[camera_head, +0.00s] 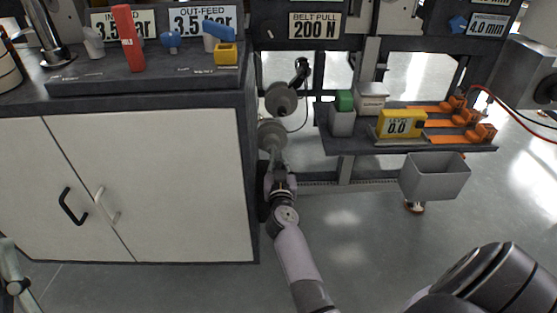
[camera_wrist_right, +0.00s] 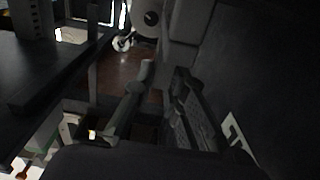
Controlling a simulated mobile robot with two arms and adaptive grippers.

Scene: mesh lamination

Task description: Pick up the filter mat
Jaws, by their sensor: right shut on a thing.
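My right arm reaches up from the bottom middle in the head view. Its gripper (camera_head: 277,166) is beside the right side of the white cabinet, below two grey round parts (camera_head: 282,98). In the wrist view, the right gripper's fingers (camera_wrist_right: 162,110) are dark and in shadow. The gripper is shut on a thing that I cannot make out. I cannot pick out the filter mat for certain in either view. My left gripper is not in view.
The white cabinet (camera_head: 170,185) fills the left; its dark top carries a red block (camera_head: 128,38) and several small parts. To the right, a dark shelf (camera_head: 350,146) holds a yellow level gauge (camera_head: 400,124) and orange clamps. A grey bin (camera_head: 434,178) hangs below. Floor in front is clear.

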